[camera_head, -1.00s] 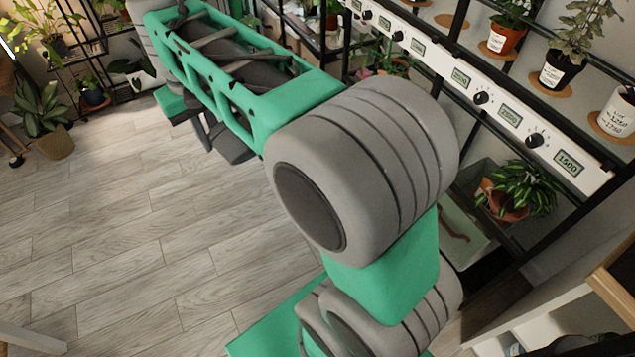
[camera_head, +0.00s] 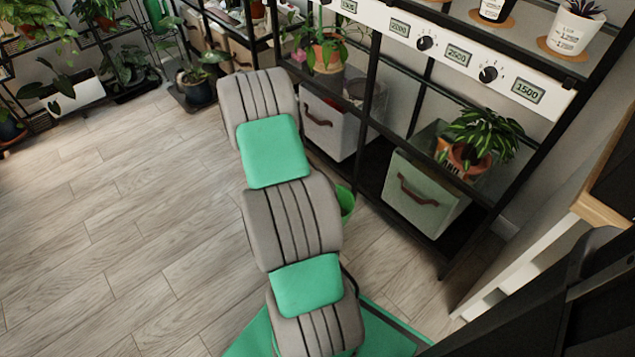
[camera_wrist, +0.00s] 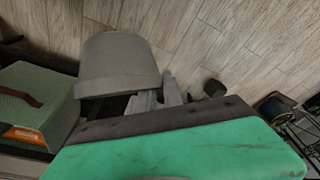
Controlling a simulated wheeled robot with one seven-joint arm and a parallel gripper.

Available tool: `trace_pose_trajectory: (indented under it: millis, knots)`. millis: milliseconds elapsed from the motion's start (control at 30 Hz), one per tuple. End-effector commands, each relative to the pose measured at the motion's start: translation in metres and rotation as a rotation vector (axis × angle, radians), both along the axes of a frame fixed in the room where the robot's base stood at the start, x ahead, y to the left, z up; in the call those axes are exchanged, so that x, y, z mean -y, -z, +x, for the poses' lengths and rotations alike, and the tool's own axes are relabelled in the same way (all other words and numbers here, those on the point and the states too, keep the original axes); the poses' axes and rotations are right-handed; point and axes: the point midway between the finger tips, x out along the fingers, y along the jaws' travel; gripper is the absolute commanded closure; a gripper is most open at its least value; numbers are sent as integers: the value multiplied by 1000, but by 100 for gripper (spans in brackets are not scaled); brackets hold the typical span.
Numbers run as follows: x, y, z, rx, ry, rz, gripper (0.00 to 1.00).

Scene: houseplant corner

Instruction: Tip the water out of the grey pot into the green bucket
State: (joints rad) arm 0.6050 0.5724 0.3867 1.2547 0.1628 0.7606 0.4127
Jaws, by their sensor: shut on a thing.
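The grey pot (camera_wrist: 118,62) is in the wrist view, with its narrow base toward the picture's top and its wide rim toward the bottom. My gripper (camera_wrist: 160,95) is shut on it at the rim side. The pot's mouth and any water in it are hidden. The green bucket (camera_head: 347,203) stands on the floor in the head view, mostly hidden behind my arm; only part of its right side shows. The pot and my gripper are hidden in the head view, so their exact place relative to the bucket cannot be told.
A black shelf rack (camera_head: 447,245) stands right of the bucket. It holds a pale green crate (camera_head: 425,195), a white crate (camera_head: 330,122) and a potted plant (camera_head: 470,150). Open wooden floor (camera_head: 120,230) lies to the left. A white table (camera_head: 530,255) is at the right.

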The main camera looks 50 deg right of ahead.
Motion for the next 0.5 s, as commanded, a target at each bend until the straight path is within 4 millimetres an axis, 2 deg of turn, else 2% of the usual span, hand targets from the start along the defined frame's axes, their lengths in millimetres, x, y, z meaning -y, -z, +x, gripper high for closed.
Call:
trace_pose_trajectory:
  millis: [33, 233, 300, 367, 500]
  knots:
    - [21, 35, -13, -1, 61, -5, 100]
    - [89, 132, -65, 12, 288, -41, 100]
    - [105, 157, -81, 14, 348, -52, 100]
    - [114, 172, -91, 18, 386, -60, 100]
    - [124, 187, -103, 22, 429, -73, 100]
